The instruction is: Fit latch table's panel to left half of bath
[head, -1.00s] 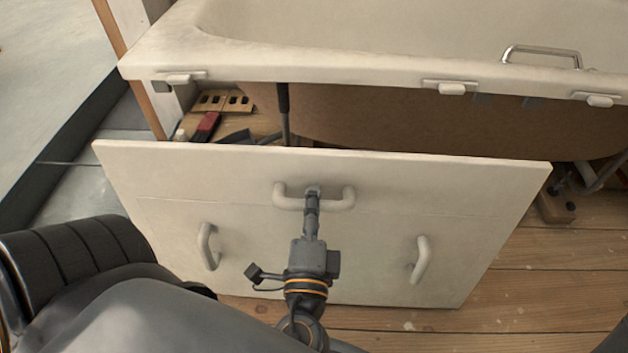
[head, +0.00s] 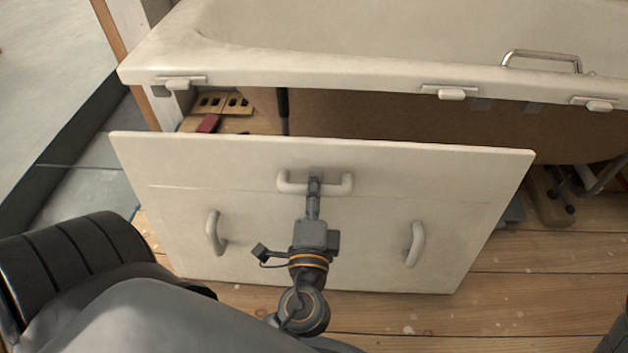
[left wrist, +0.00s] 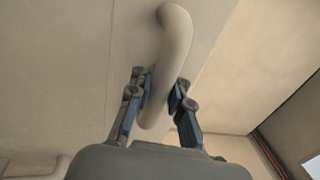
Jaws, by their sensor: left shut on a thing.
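The cream panel (head: 310,245) has three handles and stands tilted in front of the bath's left half. My left gripper (head: 315,182) is shut on its top middle handle (head: 290,184); the left wrist view shows the fingers (left wrist: 156,98) on either side of this handle (left wrist: 174,50). The bath (head: 330,65) has a rim with several latches along its underside, among them a left latch (head: 178,84) and a middle latch (head: 450,93). The panel's top edge is below and in front of the rim, apart from it. My right gripper is not in view.
Under the bath are a perforated wooden piece (head: 225,103), a red object (head: 208,123) and a dark upright leg (head: 283,110). A wooden post (head: 125,60) stands at the left end. Pipes (head: 600,180) show at right. Plank floor (head: 500,300) is clear at front right.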

